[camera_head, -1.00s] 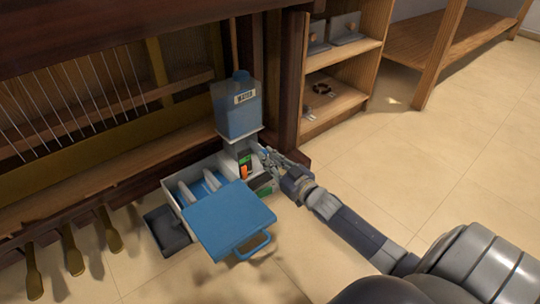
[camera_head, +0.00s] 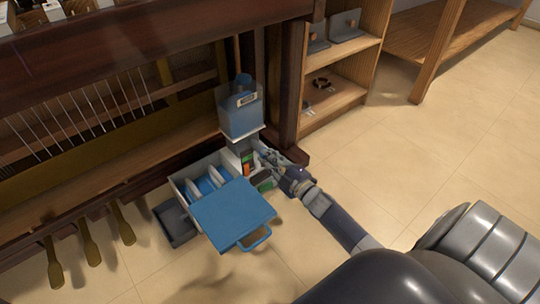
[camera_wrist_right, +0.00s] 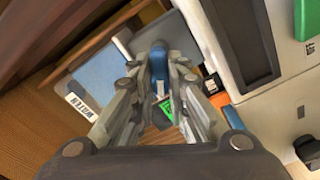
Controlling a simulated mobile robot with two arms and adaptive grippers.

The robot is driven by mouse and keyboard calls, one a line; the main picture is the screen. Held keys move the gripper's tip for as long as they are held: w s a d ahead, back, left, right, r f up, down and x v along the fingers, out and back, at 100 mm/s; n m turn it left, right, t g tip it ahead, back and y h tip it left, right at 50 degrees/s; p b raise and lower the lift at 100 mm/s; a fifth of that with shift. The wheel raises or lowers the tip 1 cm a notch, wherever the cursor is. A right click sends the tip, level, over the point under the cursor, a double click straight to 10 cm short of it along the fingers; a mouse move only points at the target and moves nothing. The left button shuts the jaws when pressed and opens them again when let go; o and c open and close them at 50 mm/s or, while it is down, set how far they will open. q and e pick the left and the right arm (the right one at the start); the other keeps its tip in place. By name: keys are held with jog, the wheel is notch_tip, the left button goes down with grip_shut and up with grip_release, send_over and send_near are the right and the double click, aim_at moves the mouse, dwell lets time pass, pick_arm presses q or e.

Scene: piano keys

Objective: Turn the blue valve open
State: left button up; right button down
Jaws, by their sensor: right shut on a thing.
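The blue valve (camera_wrist_right: 158,61) is a small blue handle in the right wrist view. My right gripper (camera_wrist_right: 157,70) has its fingertips around it and is shut on it. In the head view the right gripper (camera_head: 268,157) reaches in from the lower right to the side of the white machine (camera_head: 182,190), below the blue water tank (camera_head: 240,117). The tank, with its WATER label, also shows in the right wrist view (camera_wrist_right: 98,80). In the head view the fingers mostly hide the valve. My left gripper is not in view.
A blue lid (camera_head: 233,214) with a loop handle sticks out at the machine's front. A dark tray (camera_head: 174,223) lies to its left. A wooden post (camera_head: 290,80) stands close behind the gripper, beside a shelf (camera_head: 335,98). The tiled floor on the right is open.

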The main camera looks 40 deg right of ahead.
jog(key=n, duration=0.5)
jog(key=shift+f+n, duration=0.15)
jog(key=shift+n, duration=0.15)
dwell(0.4)
jog(key=c, duration=1.6)
grip_release()
jog(key=s, duration=1.2)
jog(key=shift+d, duration=0.4)
